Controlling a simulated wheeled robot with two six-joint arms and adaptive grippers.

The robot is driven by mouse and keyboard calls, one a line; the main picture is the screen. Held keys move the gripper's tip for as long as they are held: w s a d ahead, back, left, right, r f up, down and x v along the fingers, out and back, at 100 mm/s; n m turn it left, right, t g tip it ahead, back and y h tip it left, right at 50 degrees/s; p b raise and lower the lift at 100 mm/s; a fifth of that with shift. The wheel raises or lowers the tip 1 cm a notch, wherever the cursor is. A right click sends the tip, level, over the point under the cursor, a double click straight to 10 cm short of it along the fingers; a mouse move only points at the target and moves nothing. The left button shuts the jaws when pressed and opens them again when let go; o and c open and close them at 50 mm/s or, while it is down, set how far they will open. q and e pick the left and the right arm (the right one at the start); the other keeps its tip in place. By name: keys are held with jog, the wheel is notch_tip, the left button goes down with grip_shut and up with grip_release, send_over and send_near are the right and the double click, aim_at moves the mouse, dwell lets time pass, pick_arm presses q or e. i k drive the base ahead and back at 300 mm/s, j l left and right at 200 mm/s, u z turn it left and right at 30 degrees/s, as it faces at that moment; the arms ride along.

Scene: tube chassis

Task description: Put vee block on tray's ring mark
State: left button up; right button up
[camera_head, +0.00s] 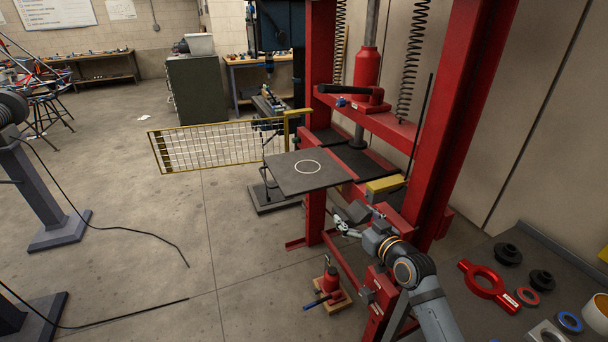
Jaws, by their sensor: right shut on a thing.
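The tray (285,181) is a flat dark plate sticking out from the red press frame, with a white ring mark (308,175) on its top. The ring is empty. My right gripper (357,216) reaches in from the lower right and is shut on a small dark grey block, which I take for the vee block (356,210). They are in front of the tray and to the right of the ring. The fingers hide part of the block, and its groove cannot be made out. My left gripper is not in view.
The red press's post (448,120) stands close to the right of my gripper. A yellow block (384,185) sits on the frame behind it. A yellow mesh guard (205,147) extends left of the tray. A bench at lower right holds a red ring-ended tool (484,281) and several rings.

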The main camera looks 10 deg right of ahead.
aim_at(307, 166)
jog(key=i+j, duration=0.15)
jog(key=i, duration=0.25)
jog(key=i+j+z, duration=0.1)
jog(key=i, duration=0.3)
jog(key=i+j, duration=0.2)
jog(key=i, duration=0.2)
jog(key=z, duration=0.05)
